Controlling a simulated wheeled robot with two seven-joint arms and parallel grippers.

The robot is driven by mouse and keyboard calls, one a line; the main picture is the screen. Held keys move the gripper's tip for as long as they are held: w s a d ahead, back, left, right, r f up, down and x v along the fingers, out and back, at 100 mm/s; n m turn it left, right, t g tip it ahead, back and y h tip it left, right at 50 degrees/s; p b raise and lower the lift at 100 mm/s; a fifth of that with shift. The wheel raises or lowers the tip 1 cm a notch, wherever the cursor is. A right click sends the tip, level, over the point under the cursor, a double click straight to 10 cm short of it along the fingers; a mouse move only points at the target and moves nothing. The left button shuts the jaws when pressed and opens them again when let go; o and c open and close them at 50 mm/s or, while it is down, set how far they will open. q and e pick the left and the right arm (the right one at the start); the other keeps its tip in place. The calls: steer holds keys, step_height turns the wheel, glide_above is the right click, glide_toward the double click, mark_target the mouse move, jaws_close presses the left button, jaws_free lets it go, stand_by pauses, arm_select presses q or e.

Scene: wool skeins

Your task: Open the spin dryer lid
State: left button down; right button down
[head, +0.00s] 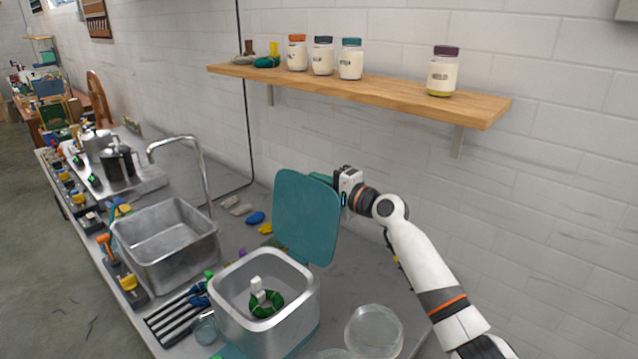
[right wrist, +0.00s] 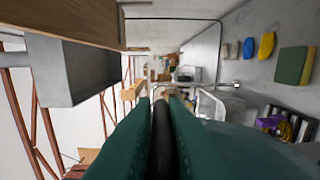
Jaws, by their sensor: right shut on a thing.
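The spin dryer (head: 265,325) is a square grey metal tub on the counter. Its teal lid (head: 305,215) stands raised, roughly upright, at the tub's back edge, so the opening is uncovered. A green wool skein (head: 262,304) lies inside around a white post. My right gripper (head: 341,186) is at the upper right of the lid and shut on it; the exact grip is partly hidden behind the lid. In the right wrist view the teal lid (right wrist: 255,150) fills the lower right, close to the fingers. My left gripper is not in view.
A wooden shelf (head: 365,88) with several jars is above my right arm. A metal sink (head: 170,258) with a tall faucet (head: 190,165) is left of the dryer. Glass dishes (head: 374,332) stand to its right. Coloured pieces lie behind it near the wall.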

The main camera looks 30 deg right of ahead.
steer(key=shift+f, duration=0.1)
steer(key=c, duration=1.5)
jaws_free()
steer(key=b+v, duration=0.2)
steer(key=v, duration=1)
steer(key=shift+b, duration=0.35)
steer(key=shift+f, duration=0.1)
